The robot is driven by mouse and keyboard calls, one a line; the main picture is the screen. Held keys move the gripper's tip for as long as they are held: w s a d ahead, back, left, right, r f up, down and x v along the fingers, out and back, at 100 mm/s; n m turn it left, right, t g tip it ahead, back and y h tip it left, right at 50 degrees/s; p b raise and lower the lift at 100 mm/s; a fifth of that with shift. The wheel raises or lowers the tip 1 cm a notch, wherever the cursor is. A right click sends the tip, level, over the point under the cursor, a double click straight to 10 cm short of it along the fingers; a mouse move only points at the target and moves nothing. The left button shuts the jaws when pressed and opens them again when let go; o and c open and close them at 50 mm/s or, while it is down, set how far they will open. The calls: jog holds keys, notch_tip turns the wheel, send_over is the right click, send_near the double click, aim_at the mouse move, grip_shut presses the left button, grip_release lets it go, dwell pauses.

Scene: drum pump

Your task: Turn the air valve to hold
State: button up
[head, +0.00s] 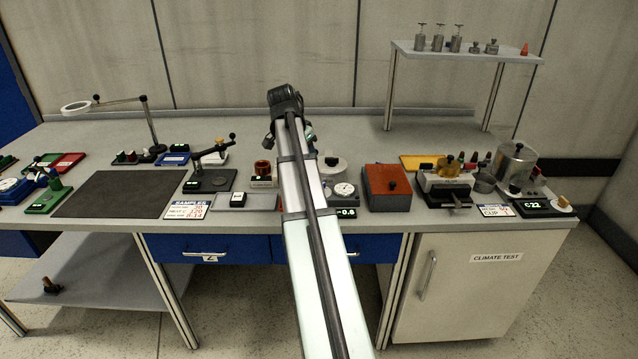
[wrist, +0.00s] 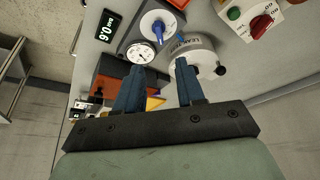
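In the wrist view a blue knob (wrist: 157,25) with a white pointer mark sits on a dark base. It may be the air valve; I cannot read its label. A round white gauge (wrist: 141,54) is beside it, and a lit display (wrist: 108,31) stands to its left. A pale round lidded vessel (wrist: 192,55) is to its right. My gripper (wrist: 158,68) is open and empty, its two blue fingers apart and short of the knob. In the head view the gauge (head: 344,190) shows right of my arm, which hides the knob and my gripper.
An orange-topped box (head: 387,181) stands right of the gauge. A control box with a red knob (wrist: 262,24) is at the wrist view's upper right. A magnifier lamp (head: 145,125) and small stands are at left. A dark mat (head: 130,187) lies clear on the bench.

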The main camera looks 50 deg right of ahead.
jog(key=x, duration=1.3)
jog(key=shift+d+f, duration=0.1)
jog(key=shift+f, duration=0.25)
jog(key=shift+c, duration=0.4)
grip_shut()
